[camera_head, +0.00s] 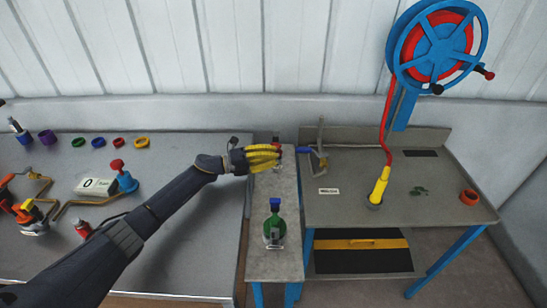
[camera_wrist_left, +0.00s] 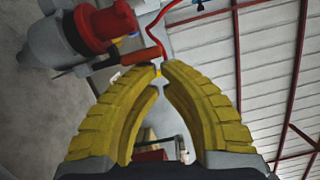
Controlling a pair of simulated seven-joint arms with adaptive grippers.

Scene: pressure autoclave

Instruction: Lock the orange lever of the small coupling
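My left gripper (camera_head: 264,158) reaches over the narrow middle bench, its yellow fingers pointing right. In the left wrist view its two fingertips (camera_wrist_left: 160,66) nearly meet, with a hollow between the curved fingers and nothing clearly held. An orange-brown lever (camera_wrist_left: 138,56) lies just beyond the tips; its right end is close to them, and I cannot tell if they touch. A red and grey fitting (camera_wrist_left: 98,28) is at the upper left there, with the lever near its lower right side. In the head view the gripper hides most of what is by its fingertips. My right gripper is out of view.
A green bottle (camera_head: 274,230) with a blue cap stands on the middle bench (camera_head: 275,265). Several fittings and coloured rings lie on the left table (camera_head: 180,255).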

